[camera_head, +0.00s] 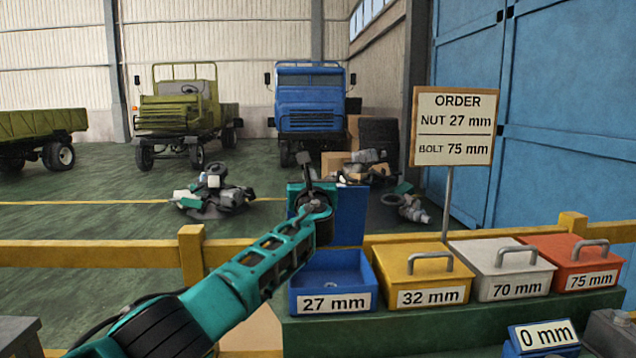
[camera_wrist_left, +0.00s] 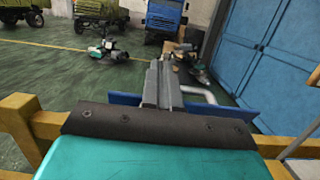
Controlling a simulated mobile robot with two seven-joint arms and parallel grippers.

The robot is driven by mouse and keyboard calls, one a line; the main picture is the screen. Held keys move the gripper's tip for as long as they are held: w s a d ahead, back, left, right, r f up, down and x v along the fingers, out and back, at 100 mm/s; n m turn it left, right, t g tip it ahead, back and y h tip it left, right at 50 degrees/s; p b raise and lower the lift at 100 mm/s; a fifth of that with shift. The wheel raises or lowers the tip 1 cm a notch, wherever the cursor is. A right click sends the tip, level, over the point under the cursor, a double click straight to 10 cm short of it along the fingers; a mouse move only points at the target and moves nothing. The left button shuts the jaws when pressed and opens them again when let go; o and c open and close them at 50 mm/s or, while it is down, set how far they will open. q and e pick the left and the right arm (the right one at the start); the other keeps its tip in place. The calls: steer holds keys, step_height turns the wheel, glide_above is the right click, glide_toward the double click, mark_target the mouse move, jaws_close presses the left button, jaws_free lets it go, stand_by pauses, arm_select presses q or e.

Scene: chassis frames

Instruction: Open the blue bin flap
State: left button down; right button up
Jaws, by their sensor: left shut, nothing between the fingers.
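The blue bin (camera_head: 300,298), labelled 27 mm, stands at the left end of the row. Its inside shows, with a small grey thing on its floor. Its blue flap (camera_head: 350,215) stands up at the back of the bin, partly hidden by my left arm. In the left wrist view the flap (camera_wrist_left: 235,116) crosses behind the fingers, with its grey handle (camera_wrist_left: 205,96) to their right. My left gripper (camera_head: 307,162) is shut and empty, above the bin at the raised flap. Its shut fingers also show in the wrist view (camera_wrist_left: 165,72). Whether they touch the flap is unclear. My right gripper is out of view.
Yellow (camera_head: 425,276), white (camera_head: 500,270) and red (camera_head: 572,262) bins with lids down stand to the right on a green bench (camera_head: 420,325). An order sign (camera_head: 452,127) on a post stands behind them. A yellow rail (camera_head: 100,253) runs behind the bench.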

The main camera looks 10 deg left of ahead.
arm_select(q)
steer(key=shift+w, duration=0.15)
stand_by(0.7)
steer(key=p+v, duration=0.2)
steer(key=v, duration=1.1)
steer(key=s+a+f+n+g+h, duration=0.1)
steer(key=s+a+f+n+g, duration=0.3)
steer(key=s+f+n, duration=0.7)
steer(key=s+a+f+n+g+h, duration=0.1)
steer(key=s+a+f+n+g, duration=0.4)
steer(key=f, duration=1.1)
steer(key=s+a+f+n+g+h, duration=0.1)
steer(key=s+f+n+g, duration=0.2)
steer(key=s+n, duration=0.8)
steer(key=s+a+f+n+g+h, duration=0.1)
steer(key=s+a+f+n+g, duration=0.25)
steer(key=s, duration=1.35)
steer(key=w+d+f+t+h, duration=0.1)
steer(key=w+d+f+t, duration=0.3)
steer(key=w+f+t, duration=0.3)
steer(key=shift+w+d+f+n+h, duration=0.3)
steer(key=shift+w+f+n+h, duration=0.1)
steer(key=shift+w+f, duration=0.25)
